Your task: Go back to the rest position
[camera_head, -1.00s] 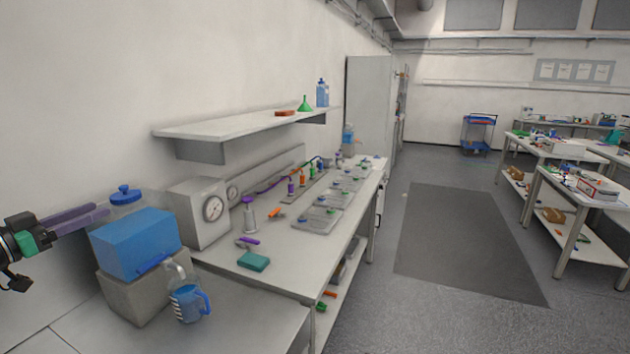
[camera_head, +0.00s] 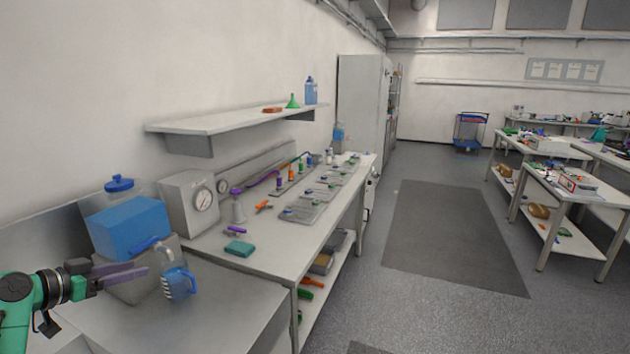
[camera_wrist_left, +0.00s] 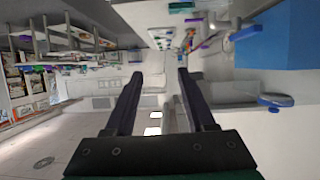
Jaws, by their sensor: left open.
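My left gripper (camera_head: 128,272) comes in from the left in the head view, low in front of the blue container and its grey block. In the left wrist view its two dark fingers (camera_wrist_left: 158,88) stand apart with nothing between them. The blue container (camera_head: 130,228) sits on the grey block (camera_head: 125,288), which the gripper partly hides. A blue-and-clear jug (camera_head: 178,280) stands on the counter, right of the fingertips. The blue container also shows at the upper right of the left wrist view (camera_wrist_left: 262,40). My right gripper is in neither view.
A gauge box (camera_head: 187,203) and a bench (camera_head: 235,265) with trays (camera_head: 305,212), a teal block (camera_head: 239,248) and small tools run along the left wall. A shelf (camera_head: 215,122) hangs above. The floor with a dark mat (camera_head: 445,235) is clear. Other tables (camera_head: 575,185) stand right.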

